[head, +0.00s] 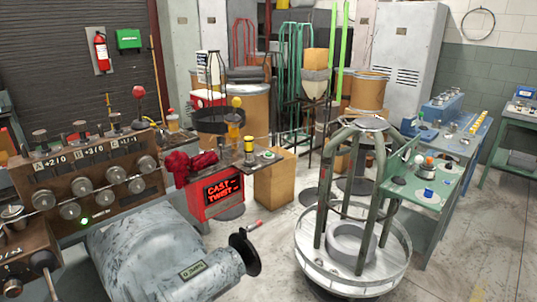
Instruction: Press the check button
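I cannot make out a labelled check button. A red display box (216,194) with the glowing words "CAST TWIST" stands in the middle left, below a small dark bench top (232,161). A small light-coloured round spot (269,154) lies on the right part of that bench top, too small to identify. Yellow and black cylinders (249,150) stand beside it, and red cloth (190,163) lies at its left. A green light (85,221) glows on the brown coiler panel (100,180) at the left. Neither of my grippers is in view.
A grey motor housing (150,262) fills the lower left. A green-legged stand with a round tray (306,262) is right of centre. A green table (436,186) with small parts stands right of it. Bare concrete floor (262,275) lies between motor and stand.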

